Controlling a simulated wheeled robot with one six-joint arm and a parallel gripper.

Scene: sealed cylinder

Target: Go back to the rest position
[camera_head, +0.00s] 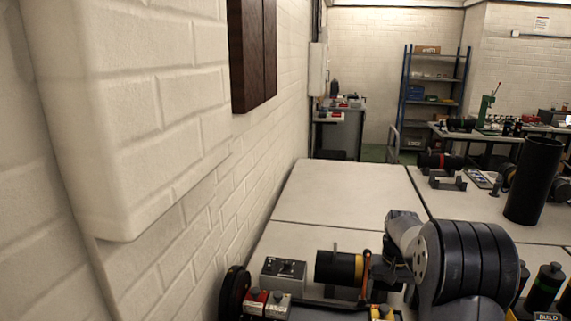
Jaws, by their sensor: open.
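My arm comes in at the lower right, with a thick black ribbed link and a pale grey link. My gripper (382,272) is at the end of it, dark and small in the head view, and partly hidden by my own arm. It is open. It is close beside the right end of a black cylinder with a yellow band (335,267), which lies on its side at the front of the table. An upright orange-red piece stands at that end of the cylinder. I cannot tell whether the gripper touches either.
A grey control box (283,273) stands left of the cylinder, near the white brick wall. The pale table (340,190) is bare behind it. A tall black tube (534,180) stands at right. Another black cylinder with a red band (436,161) lies farther back.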

